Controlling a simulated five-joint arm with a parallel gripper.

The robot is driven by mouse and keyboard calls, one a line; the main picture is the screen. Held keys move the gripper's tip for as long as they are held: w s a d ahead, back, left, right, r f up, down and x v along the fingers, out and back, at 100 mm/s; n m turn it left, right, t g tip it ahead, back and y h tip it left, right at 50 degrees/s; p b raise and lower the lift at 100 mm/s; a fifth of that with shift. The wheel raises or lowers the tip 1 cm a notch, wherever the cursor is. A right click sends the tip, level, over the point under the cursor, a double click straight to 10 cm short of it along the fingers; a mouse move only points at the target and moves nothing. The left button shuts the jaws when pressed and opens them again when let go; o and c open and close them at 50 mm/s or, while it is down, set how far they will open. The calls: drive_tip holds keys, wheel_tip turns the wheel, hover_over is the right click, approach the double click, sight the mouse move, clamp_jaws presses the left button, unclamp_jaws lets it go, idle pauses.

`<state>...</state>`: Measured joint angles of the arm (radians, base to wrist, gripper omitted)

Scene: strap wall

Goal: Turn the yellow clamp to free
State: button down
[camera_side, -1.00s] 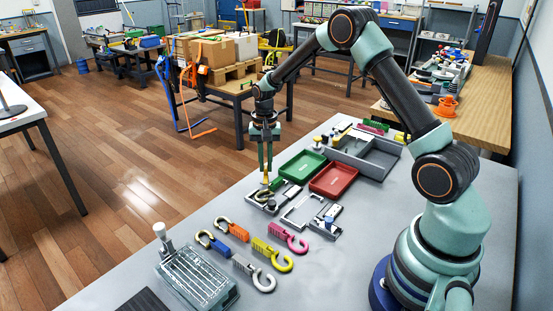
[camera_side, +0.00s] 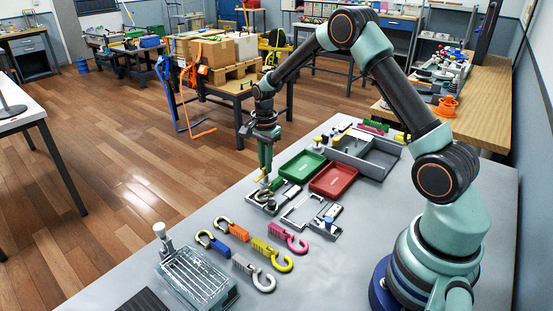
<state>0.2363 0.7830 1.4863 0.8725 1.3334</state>
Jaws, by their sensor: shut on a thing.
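My gripper (camera_side: 265,168) points straight down and is shut on the yellow clamp (camera_side: 264,178). Only a small yellow part of the clamp shows below my fingers. The clamp sits on a small grey fixture (camera_side: 253,200) at the far left edge of the grey table (camera_side: 330,262). A dark and tan hook shape lies at the clamp's foot. Whether the clamp stands at free or locked is too small to tell.
A green tray (camera_side: 299,166) and a red tray (camera_side: 333,179) lie just right of my gripper. Several coloured hooks, among them a pink one (camera_side: 288,239) and a yellow one (camera_side: 272,254), lie in front. A wire-topped box (camera_side: 197,277) stands at front left.

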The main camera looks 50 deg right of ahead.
idle(0.5)
drive_tip(key=c, duration=0.9)
unclamp_jaws()
wheel_tip(320, 180, up, 12)
